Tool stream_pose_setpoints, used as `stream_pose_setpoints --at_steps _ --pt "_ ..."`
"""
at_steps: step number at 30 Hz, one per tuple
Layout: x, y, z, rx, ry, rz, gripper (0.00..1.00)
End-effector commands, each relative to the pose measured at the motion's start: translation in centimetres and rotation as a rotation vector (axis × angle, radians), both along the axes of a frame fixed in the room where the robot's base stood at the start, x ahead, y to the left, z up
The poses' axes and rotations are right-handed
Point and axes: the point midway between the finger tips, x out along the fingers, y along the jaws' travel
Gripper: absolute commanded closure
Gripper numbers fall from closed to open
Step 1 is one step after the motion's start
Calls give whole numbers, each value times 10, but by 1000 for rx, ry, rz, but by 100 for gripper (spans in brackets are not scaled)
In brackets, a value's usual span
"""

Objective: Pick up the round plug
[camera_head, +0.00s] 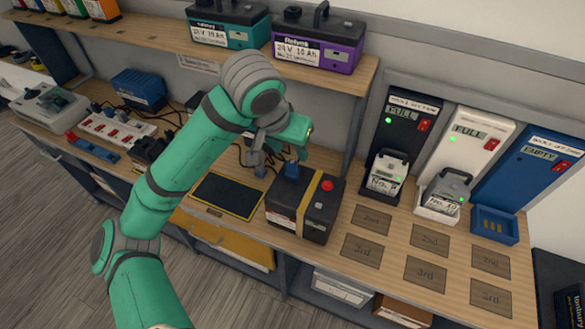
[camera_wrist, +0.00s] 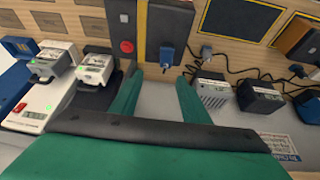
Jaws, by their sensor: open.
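I cannot make out for sure which piece is the round plug. A blue plug-like piece (camera_head: 291,170) stands on the black box (camera_head: 316,208) beside its yellow strap; in the wrist view the blue piece (camera_wrist: 168,54) has a cable and its shape is not clearly round. More cables with small ends lie on the bench behind my gripper, partly hidden by my arm. My gripper (camera_head: 284,150) is near the back of the black box. In the wrist view its two green fingers (camera_wrist: 157,80) are apart with nothing between them, short of the blue piece.
Charger blocks with cables (camera_wrist: 213,88) lie near the fingers. A dark mat (camera_head: 228,195) lies left of the black box. Docked batteries (camera_head: 386,178) stand at the right, with marked free squares (camera_head: 429,240) before them. A shelf (camera_head: 345,75) with batteries hangs above.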

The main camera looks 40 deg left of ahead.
Motion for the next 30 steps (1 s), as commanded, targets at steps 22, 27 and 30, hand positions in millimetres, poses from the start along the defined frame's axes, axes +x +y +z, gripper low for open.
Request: stream_pose_setpoints --at_steps 22,27,30 --pt "19 13 -62 19 32 12 58" --pt "29 15 -84 19 32 12 58" --pt "33 16 -93 19 30 12 58"
